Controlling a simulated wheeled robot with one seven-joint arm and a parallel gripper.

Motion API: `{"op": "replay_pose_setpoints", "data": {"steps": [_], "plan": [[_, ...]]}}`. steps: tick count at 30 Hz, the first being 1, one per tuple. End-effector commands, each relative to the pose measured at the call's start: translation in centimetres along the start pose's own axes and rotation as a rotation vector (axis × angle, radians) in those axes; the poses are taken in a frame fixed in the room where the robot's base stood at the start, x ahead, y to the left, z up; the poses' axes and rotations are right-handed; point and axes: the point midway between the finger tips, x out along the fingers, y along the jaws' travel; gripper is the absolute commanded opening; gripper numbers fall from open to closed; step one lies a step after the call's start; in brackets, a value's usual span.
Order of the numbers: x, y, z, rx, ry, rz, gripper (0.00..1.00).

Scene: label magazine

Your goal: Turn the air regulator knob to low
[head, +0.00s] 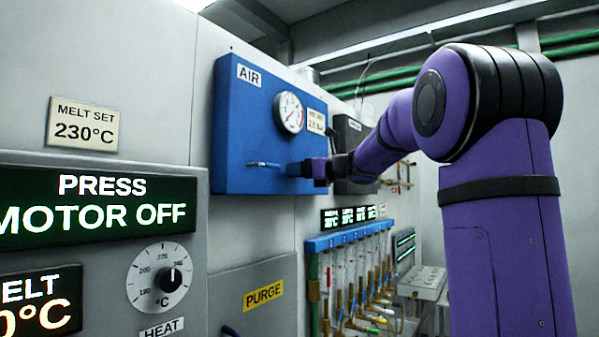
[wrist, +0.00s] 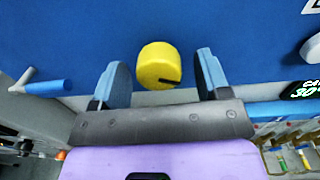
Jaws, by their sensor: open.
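The air regulator knob (wrist: 158,66) is a yellow round knob on the blue AIR panel (head: 235,115). A dark pointer mark on it points to the lower right in the wrist view. My gripper (wrist: 162,62) is open, with one blue finger on each side of the knob and a visible gap on both sides. In the head view my gripper (head: 300,169) is at the lower part of the panel, and the knob is hidden there. I cannot read any low or high marking around the knob.
A round gauge (head: 290,112) is above. A rack of clear tubes (head: 350,270) stands below right.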

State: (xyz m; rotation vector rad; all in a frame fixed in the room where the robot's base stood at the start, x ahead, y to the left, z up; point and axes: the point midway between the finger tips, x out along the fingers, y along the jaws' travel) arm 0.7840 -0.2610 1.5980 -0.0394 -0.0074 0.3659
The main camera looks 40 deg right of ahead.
Motion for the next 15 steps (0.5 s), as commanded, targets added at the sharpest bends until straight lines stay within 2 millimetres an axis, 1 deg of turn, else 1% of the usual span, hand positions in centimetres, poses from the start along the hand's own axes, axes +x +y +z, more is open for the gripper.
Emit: {"op": "replay_pose_setpoints", "data": {"steps": [4,11,12,14,15], "plan": [[0.66,0.00,-0.04,0.001,0.000,0.000,0.70],[0.72,0.01,-0.03,0.000,0.000,0.000,0.70],[0.72,0.01,-0.03,0.000,0.000,0.000,0.67],[0.71,0.01,-0.03,0.000,0.000,-0.001,0.54],[0.70,0.01,-0.03,0.000,0.000,-0.001,0.44]]}}
